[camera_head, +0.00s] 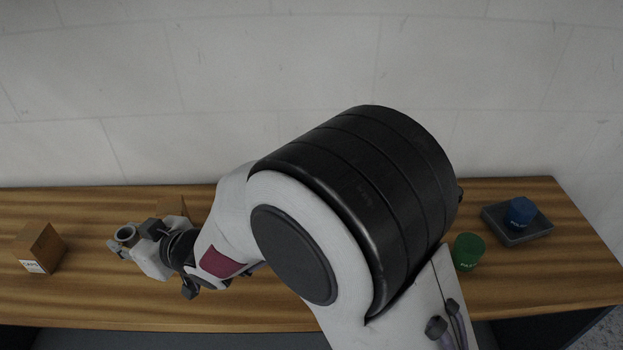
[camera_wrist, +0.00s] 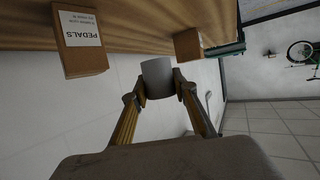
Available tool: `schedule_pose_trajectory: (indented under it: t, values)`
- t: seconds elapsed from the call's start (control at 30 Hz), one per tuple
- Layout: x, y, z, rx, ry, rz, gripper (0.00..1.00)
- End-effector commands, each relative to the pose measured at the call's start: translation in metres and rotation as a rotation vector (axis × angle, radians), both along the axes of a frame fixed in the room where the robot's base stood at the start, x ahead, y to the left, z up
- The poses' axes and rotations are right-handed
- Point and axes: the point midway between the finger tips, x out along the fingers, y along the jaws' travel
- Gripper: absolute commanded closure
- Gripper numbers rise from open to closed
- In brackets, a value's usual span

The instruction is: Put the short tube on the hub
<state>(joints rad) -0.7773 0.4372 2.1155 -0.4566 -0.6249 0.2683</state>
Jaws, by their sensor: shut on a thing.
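My gripper (camera_wrist: 158,92) is shut on the short grey tube (camera_wrist: 157,72), with one finger on each side of it. In the head view my gripper (camera_head: 124,243) is at the left part of the wooden table, and the open round end of the tube (camera_head: 125,232) faces up. The tube looks held above the table, but its exact height is hard to tell. I cannot make out the hub in either view. My own arm covers much of the middle of the table.
A labelled cardboard box (camera_head: 40,247) stands left of my gripper. Another box (camera_head: 172,206) is behind it, partly hidden. At the right are a green cylinder (camera_head: 467,250) and a blue one (camera_head: 520,211) on a grey tray (camera_head: 517,236). A box marked PEDALS (camera_wrist: 80,40) shows in the wrist view.

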Motion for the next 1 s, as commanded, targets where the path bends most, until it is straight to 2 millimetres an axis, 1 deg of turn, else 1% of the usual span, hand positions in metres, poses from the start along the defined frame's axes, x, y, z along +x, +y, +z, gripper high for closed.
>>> schedule_pose_trajectory:
  t: [0.17,0.33,0.43,0.7,0.87,1.0]
  values:
    - [0.0,0.001,0.006,0.002,-0.002,0.0,0.99]
    - [0.0,0.001,0.022,0.004,-0.003,0.0,0.99]
    - [0.0,0.001,0.039,0.004,-0.005,0.001,0.99]
    - [0.0,0.0,0.096,0.004,-0.005,0.001,0.99]
    - [0.0,0.0,0.12,0.003,-0.004,0.0,0.99]
    - [0.0,0.001,0.128,0.001,-0.002,0.003,0.99]
